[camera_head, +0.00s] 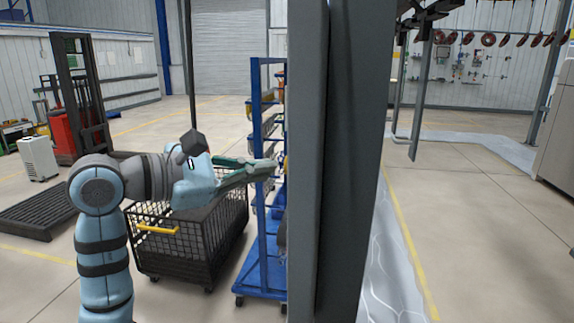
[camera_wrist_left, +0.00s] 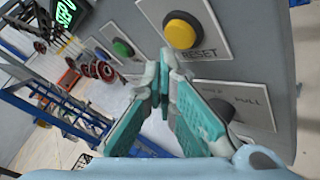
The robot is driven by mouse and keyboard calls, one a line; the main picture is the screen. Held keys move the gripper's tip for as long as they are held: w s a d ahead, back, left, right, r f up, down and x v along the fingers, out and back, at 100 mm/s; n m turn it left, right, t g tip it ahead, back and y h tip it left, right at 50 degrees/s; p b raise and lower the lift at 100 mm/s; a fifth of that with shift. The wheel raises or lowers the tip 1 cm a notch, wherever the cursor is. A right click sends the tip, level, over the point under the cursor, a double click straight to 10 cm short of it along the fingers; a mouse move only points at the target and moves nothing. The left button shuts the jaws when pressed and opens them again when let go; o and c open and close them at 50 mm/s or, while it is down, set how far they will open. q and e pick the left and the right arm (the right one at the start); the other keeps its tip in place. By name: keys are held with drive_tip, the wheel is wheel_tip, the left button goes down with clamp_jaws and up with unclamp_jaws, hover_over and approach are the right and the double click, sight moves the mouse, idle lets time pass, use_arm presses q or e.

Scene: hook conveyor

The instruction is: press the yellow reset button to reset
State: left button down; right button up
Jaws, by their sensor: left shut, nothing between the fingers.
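The yellow reset button (camera_wrist_left: 181,31) sits on a white plate marked RESET, on a grey panel (camera_wrist_left: 246,60) in the left wrist view. My left gripper (camera_wrist_left: 165,62) is shut and empty, its fingertips just below the yellow button in that picture; I cannot tell whether they touch the panel. In the head view the left gripper (camera_head: 274,165) reaches right, to the edge of a dark grey column (camera_head: 340,160). The button is hidden there. My right gripper is in neither view.
A green button (camera_wrist_left: 122,48) and a plate marked PULL (camera_wrist_left: 240,104) flank the reset plate. A green display (camera_wrist_left: 66,12) shows at the upper left. A blue rack (camera_head: 257,200) and a black mesh cart (camera_head: 190,240) stand near my left arm.

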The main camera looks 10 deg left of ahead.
use_arm(q)
drive_tip(key=shift+d, duration=0.1)
drive_tip(key=shift+d, duration=0.35)
drive_tip(key=shift+d, duration=0.4)
idle(0.9)
drive_tip(key=shift+a, duration=0.85)
drive_tip(key=a, duration=0.5)
drive_tip(key=shift+w, duration=0.2)
